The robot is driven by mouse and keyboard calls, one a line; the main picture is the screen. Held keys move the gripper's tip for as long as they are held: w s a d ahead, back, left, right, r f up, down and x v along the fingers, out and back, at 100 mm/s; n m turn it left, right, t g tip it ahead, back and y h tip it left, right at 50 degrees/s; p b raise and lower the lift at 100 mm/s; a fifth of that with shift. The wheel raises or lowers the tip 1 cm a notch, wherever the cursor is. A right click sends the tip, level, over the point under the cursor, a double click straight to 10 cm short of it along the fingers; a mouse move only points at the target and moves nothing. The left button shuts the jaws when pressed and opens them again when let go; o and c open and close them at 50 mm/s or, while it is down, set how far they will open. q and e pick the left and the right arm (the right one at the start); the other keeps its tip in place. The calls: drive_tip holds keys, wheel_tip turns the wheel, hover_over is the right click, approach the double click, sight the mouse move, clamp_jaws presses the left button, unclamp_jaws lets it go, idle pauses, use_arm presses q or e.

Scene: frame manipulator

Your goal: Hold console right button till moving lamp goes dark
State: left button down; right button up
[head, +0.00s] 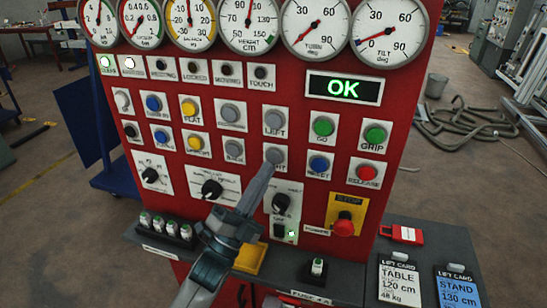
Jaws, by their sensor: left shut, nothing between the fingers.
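The red console (340,130) fills the middle of the head view. Its right button (276,155) is a grey round button on a white plate, below the similar left button (273,119). My left gripper (266,170) is shut and empty. Its fingertips point up at the lower edge of the right button and cover part of its label; I cannot tell whether they press it. The moving lamp (228,70), in the lamp row under the gauges, looks dark. My right gripper is not in view.
Two lamps at the row's left end are lit, the first green (106,62). The display (344,88) reads OK. A red stop button (344,227) on yellow sits lower right. Lift cards (400,282) lie on the grey shelf (440,240). Knobs (212,189) surround my gripper.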

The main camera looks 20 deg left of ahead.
use_arm(q)
drive_tip(key=s, duration=0.4)
drive_tip(key=shift+a+p, duration=0.1)
drive_tip(key=shift+p, duration=0.25)
